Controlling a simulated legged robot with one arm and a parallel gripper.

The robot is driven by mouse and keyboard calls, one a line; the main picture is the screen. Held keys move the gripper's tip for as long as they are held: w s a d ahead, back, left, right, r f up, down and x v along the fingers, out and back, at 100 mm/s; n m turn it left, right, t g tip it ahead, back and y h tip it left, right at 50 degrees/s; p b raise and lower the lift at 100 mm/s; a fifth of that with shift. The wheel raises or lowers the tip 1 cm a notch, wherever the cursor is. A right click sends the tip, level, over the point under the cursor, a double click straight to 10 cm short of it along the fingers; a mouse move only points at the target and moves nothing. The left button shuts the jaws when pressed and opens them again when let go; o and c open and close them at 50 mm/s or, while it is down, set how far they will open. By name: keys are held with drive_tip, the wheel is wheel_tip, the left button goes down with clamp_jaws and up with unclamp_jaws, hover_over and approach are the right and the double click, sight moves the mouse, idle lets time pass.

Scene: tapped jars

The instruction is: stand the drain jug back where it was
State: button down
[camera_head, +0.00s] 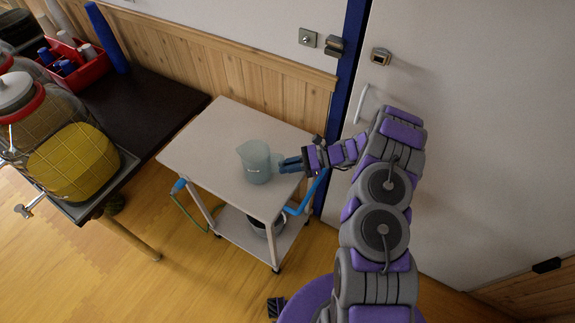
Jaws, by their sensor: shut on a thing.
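The drain jug (256,163) is a translucent pale blue-green jug. It is upright at the middle of the white cart's top (215,139), and I cannot tell whether its base touches the surface. My gripper (286,164) comes in from the right and is shut on the jug's right side, where the handle is. The fingers partly hide the handle.
A dark table (155,100) at left bears a large glass jar (75,160) of yellow liquid with a tap (30,206). A red caddy (84,68) and a blue roll (106,38) stand behind. A dark pot (262,222) sits on the cart's lower shelf. The cart top's left part is clear.

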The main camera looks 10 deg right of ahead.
drive_tip(key=shift+f, duration=0.1)
drive_tip(key=c, duration=1)
unclamp_jaws()
drive_tip(key=shift+c, duration=0.2)
drive_tip(key=p+v, duration=0.1)
drive_tip(key=v, duration=0.6)
drive_tip(key=shift+d, duration=0.35)
